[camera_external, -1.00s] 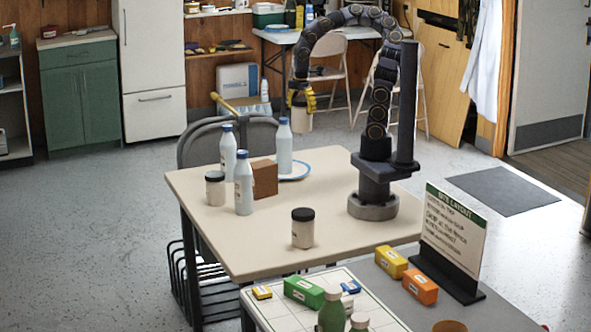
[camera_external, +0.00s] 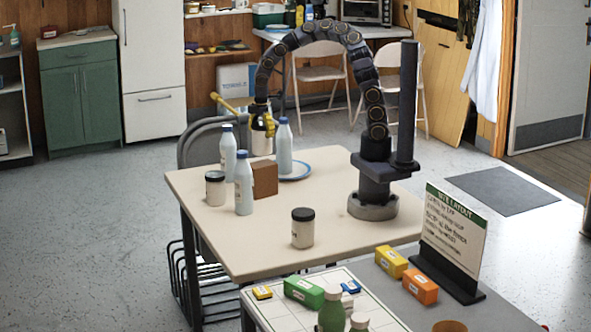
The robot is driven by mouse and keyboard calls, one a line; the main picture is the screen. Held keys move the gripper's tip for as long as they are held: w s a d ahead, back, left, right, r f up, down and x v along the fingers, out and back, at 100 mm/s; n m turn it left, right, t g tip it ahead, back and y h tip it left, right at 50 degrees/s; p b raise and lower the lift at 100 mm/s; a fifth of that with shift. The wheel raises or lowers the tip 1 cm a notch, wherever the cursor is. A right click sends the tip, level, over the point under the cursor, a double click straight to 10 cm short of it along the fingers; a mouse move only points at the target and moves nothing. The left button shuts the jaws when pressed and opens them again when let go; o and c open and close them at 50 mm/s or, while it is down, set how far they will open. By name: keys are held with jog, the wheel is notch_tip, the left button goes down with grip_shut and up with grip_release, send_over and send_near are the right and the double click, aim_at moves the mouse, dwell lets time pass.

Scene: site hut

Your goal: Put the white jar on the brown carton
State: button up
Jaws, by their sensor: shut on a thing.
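My gripper (camera_external: 264,126) is shut on a white jar (camera_external: 261,145) with a dark lid and holds it upright. The brown carton (camera_external: 265,180) stands on the table, partly behind a white bottle. In the picture the jar's base is just above the carton's top, with a small gap; I cannot tell exactly how they line up in depth. Two other white jars with black lids stand on the table, one at the left (camera_external: 215,189) and one near the front (camera_external: 302,228).
Two white bottles (camera_external: 228,155) (camera_external: 244,185) stand left of the carton. A sign (camera_external: 453,235) stands on the nearer surface.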

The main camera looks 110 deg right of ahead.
aim_at(261, 142)
jog(key=shift+w+d+f, duration=0.1)
jog(key=shift+f, duration=1.6)
jog(key=shift+f, duration=0.1)
jog(key=o, duration=1.1)
